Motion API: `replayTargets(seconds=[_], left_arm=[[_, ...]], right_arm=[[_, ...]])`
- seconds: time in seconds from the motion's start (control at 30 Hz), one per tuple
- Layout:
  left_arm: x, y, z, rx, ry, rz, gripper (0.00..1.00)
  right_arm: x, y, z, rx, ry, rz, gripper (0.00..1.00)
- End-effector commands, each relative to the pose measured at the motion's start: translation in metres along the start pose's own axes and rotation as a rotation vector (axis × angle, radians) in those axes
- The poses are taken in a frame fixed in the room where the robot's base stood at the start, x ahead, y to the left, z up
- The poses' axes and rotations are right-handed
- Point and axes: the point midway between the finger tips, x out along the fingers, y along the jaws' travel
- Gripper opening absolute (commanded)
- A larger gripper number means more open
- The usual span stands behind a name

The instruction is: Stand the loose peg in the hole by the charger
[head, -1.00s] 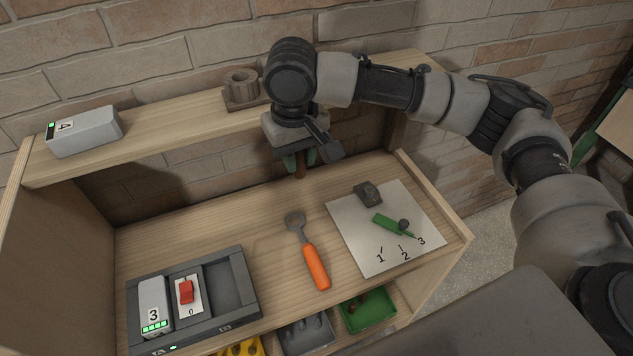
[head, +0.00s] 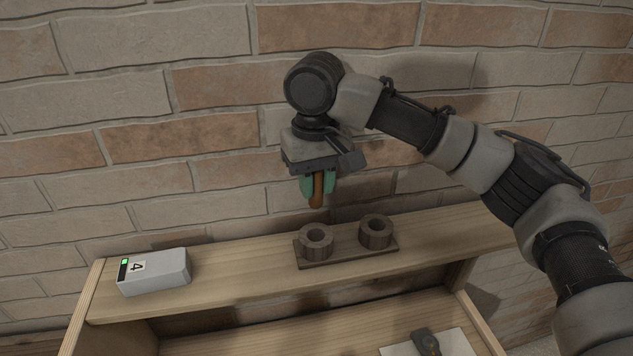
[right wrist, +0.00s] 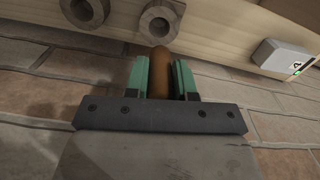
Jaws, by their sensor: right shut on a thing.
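My right gripper (head: 318,187) is shut on a brown wooden peg (head: 317,201), which hangs roughly upright with its lower end showing. In the right wrist view the peg (right wrist: 157,82) sits between the green finger pads. Below it in the head view stands a brown holder (head: 345,257) with two round collars, the left collar (head: 316,241) and the right collar (head: 376,231), each with an open hole. The peg is apart from both collars. My left gripper is not in view.
The holder stands on a wooden shelf (head: 235,270) against a brick wall. A grey box marked 4 (head: 155,274) with a green light lies at the shelf's left end. Part of a white sheet (head: 450,343) shows below. The shelf is clear between box and holder.

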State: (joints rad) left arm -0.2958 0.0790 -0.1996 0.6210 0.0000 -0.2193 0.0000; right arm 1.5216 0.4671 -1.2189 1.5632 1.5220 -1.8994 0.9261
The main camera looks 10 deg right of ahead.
Motion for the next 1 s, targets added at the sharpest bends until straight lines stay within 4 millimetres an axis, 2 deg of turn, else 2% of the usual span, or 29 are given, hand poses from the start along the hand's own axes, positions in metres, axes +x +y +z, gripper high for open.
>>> replayTargets(seconds=[0.1,0.2,0.33,0.57,0.8,1.0], left_arm=[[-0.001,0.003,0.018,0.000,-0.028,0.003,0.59],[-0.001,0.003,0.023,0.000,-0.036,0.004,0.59],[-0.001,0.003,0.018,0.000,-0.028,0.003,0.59],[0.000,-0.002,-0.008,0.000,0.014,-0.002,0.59],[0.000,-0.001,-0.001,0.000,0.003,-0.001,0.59],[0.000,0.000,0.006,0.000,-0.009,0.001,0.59]], right_arm=[[0.000,0.000,0.000,0.000,0.000,0.000,0.02],[0.001,0.000,0.000,0.000,0.000,0.000,0.02],[0.013,0.000,0.001,0.001,-0.002,0.000,0.02],[0.040,0.000,0.001,0.001,-0.001,0.000,0.02],[0.057,0.000,0.001,0.001,-0.001,0.000,0.02],[0.060,0.000,0.001,0.001,0.000,0.000,0.02]])
